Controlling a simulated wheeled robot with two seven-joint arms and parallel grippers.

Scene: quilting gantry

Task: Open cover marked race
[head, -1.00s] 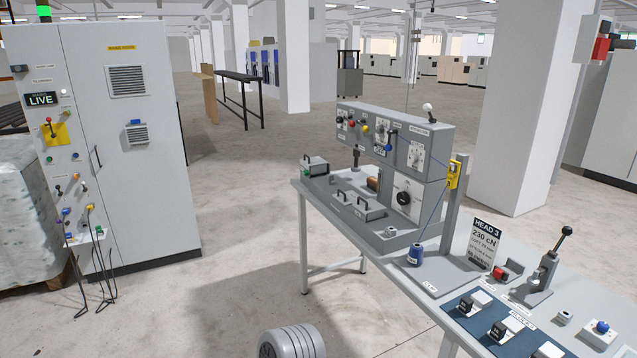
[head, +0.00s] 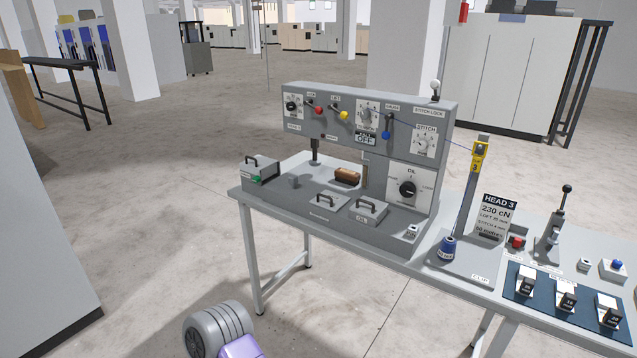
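The right, raised cover (head: 368,210) also has a small label I cannot read for certain. Both look closed, so I cannot tell by lettering which is marked race. A third handled box (head: 261,169) with a green spot stands at the bed's left end. Neither gripper shows; only a grey and purple part of my own arm shows at the bottom.
The upright panel (head: 365,125) with knobs and coloured levers stands behind the bed. A brown block (head: 347,177) lies near the needle post. A thread post (head: 470,200), blue cone (head: 447,248) and head card (head: 495,217) stand right.

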